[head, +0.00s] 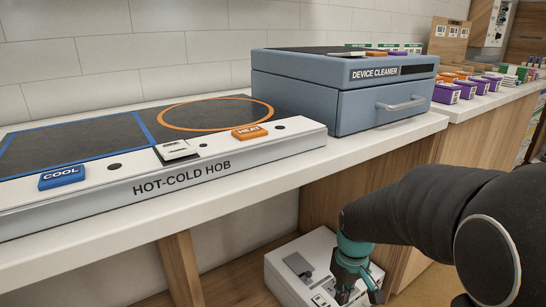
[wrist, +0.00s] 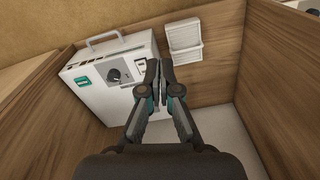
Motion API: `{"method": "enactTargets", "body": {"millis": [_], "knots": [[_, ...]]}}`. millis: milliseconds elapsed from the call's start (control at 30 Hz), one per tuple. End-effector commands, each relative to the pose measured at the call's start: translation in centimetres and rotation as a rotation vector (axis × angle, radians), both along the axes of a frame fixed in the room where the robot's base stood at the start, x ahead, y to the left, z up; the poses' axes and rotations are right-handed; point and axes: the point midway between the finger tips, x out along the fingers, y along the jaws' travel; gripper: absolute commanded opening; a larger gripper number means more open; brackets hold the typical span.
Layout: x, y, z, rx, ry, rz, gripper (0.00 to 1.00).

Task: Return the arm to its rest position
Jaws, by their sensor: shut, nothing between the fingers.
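My gripper (wrist: 160,84) is shut and empty in the wrist view, its fingertips together in front of a white box-shaped device. In the head view my gripper (head: 358,291) hangs at the lower right, below the counter's front edge, overlapping the white device (head: 287,266) in the picture. The wrist view shows this device (wrist: 115,95) with a handle, a dark knob and a green label. I cannot tell whether the fingertips touch it. My dark arm reaches in from the right in the head view.
The white counter (head: 250,185) carries the hot-cold hob (head: 205,171) and a blue-grey device cleaner (head: 345,90). Purple and orange boxes (head: 465,89) stand farther right. Wooden panels (wrist: 215,125) enclose the space below, with a white vent (wrist: 185,42) on the back panel.

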Motion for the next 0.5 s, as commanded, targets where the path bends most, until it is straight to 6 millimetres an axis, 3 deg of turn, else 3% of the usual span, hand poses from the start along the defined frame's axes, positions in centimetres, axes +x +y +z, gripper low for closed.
{"method": "enactTargets", "body": {"millis": [233, 500], "knots": [[-5.3, 0.2, 5.0, 0.004, -0.099, -0.281, 0.00], [-10.4, 0.3, 9.0, 0.029, -0.236, -0.398, 0.00]]}}
